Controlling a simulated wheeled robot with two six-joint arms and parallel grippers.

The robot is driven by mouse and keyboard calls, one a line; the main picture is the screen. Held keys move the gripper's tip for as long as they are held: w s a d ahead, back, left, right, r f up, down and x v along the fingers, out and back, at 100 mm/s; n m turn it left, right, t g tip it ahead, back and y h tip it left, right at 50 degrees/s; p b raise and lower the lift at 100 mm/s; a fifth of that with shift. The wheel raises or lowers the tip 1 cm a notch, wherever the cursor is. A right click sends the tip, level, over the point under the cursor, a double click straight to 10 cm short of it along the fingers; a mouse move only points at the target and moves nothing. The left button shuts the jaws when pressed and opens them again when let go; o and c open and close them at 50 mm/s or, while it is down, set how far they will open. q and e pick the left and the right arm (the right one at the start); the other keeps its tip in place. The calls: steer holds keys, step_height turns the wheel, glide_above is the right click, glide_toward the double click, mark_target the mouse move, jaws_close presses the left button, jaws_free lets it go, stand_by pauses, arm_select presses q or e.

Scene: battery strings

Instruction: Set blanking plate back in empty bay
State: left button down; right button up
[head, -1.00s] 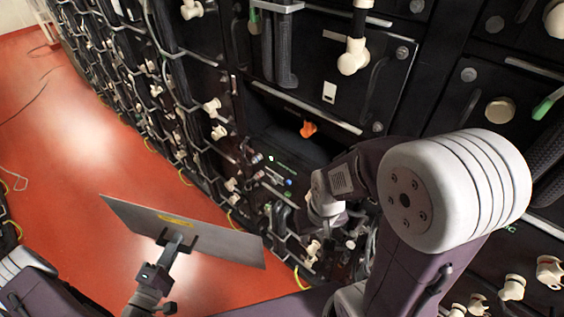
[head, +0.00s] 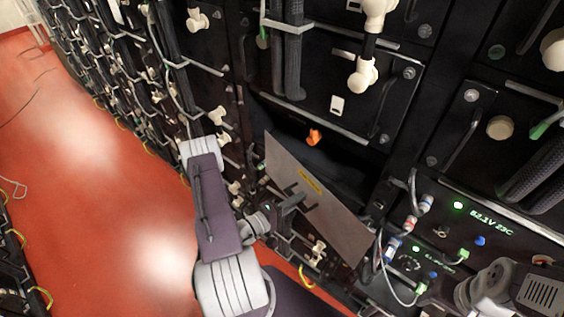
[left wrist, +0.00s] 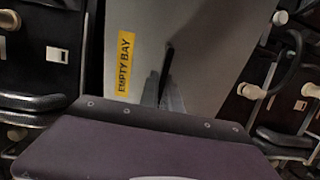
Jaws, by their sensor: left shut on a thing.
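The blanking plate (head: 335,222) is a flat grey metal sheet with a yellow label, held tilted in front of the rack. In the left wrist view the plate (left wrist: 195,30) fills the upper middle, and its label reads EMPTY BAY. My left gripper (head: 290,201) is shut on the handle at the plate's middle; its fingers (left wrist: 170,95) also show in the left wrist view. The empty bay (head: 350,170) is a dark opening behind the plate, partly hidden by it. Part of my right wrist shows at the lower right; its fingertips cannot be made out.
An orange plug (head: 314,137) sits at the bay's top edge. A lit unit with a green display (head: 485,219) and cables stands right of the plate. Battery modules with cream connectors (head: 363,75) surround the bay. The red floor (head: 110,190) at left is open.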

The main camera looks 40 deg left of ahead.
arm_select(q)
steer(key=a+r+n+y+p, duration=0.3)
steer(key=a+r+y+p, duration=0.1)
steer(key=a+r, duration=0.3)
steer(key=shift+s+a+t+y+p, duration=0.3)
steer(key=shift+a+p, duration=0.3)
steer(key=shift+a, duration=0.6)
arm_select(e)
step_height(320, 180, up, 8)
steer(key=shift+f, duration=0.35)
arm_select(q)
steer(key=w+b, duration=0.1)
steer(key=w, duration=0.4)
steer(key=w+d+b, duration=0.1)
steer(key=w, duration=0.4)
steer(key=w+b, duration=0.2)
steer(key=w, duration=0.4)
steer(key=shift+d+f, duration=0.1)
steer(key=shift+d, duration=0.05)
steer(key=shift+f+b, duration=0.4)
steer(key=shift+b, duration=0.15)
arm_select(e)
step_height(320, 180, down, 5)
steer(key=shift+r, duration=0.1)
arm_select(q)
steer(key=shift+f, duration=0.15)
arm_select(e)
steer(key=shift+f, duration=0.2)
